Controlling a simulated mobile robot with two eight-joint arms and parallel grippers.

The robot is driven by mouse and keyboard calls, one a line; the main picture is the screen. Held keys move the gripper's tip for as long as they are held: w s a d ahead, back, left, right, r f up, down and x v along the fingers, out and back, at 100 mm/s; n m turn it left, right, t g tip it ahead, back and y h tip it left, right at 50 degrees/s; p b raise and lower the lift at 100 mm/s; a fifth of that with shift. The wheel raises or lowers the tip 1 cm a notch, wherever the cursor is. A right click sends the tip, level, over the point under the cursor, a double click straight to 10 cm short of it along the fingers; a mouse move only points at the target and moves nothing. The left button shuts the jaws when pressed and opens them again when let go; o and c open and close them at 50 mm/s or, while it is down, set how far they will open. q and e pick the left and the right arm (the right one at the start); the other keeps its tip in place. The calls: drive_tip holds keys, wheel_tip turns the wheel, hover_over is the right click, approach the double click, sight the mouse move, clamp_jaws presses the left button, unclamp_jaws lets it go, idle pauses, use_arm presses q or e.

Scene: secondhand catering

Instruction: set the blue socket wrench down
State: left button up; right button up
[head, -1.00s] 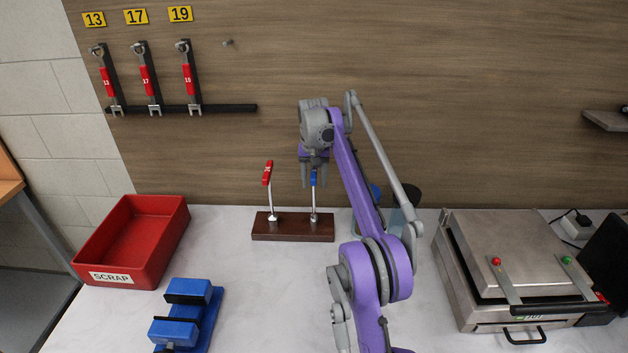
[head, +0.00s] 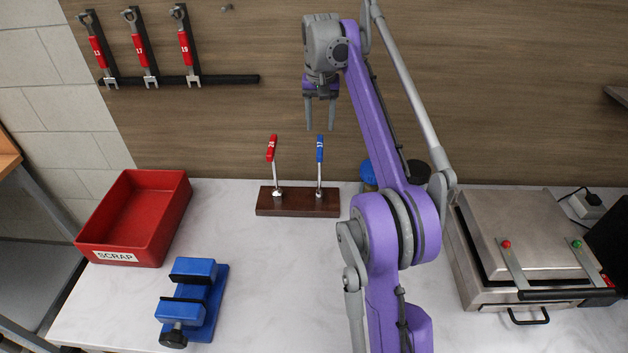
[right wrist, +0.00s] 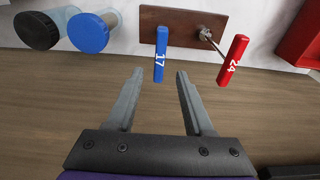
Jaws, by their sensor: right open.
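The blue socket wrench (head: 320,150) stands upright in the right part of a dark wooden block (head: 298,209) on the bench. In the right wrist view its blue handle (right wrist: 160,54) shows the number 17. A red socket wrench (head: 272,150) stands beside it in the same block; its handle in the right wrist view (right wrist: 233,60) shows 24. My right gripper (head: 321,128) is open and empty above the blue wrench, apart from it. In the right wrist view the open fingers (right wrist: 158,75) point toward the blue handle. My left gripper is not in view.
A red scrap bin (head: 135,218) and a blue vise (head: 193,300) are at the left. A metal press (head: 520,250) is at the right. Jars with a blue lid (right wrist: 88,33) and a black lid (right wrist: 37,30) stand beside the block. Wrenches hang on the wall.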

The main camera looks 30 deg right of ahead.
drive_tip(key=shift+s+a, duration=0.2)
drive_tip(key=shift+a, duration=0.1)
drive_tip(key=s+a+f+n+t, duration=0.2)
drive_tip(key=s+a+f+n, duration=0.1)
drive_tip(key=s+a, duration=0.7)
drive_tip(key=s+a+f+n+t, duration=0.1)
drive_tip(key=s+a+f, duration=0.3)
drive_tip(key=s+f, duration=0.4)
drive_tip(key=s+a+f+n+t, duration=0.2)
drive_tip(key=s+a+f, duration=0.2)
drive_tip(key=s+f, duration=0.5)
drive_tip(key=shift+s+f+y, duration=0.15)
drive_tip(key=shift+s+y, duration=0.25)
drive_tip(key=shift+s, duration=0.3)
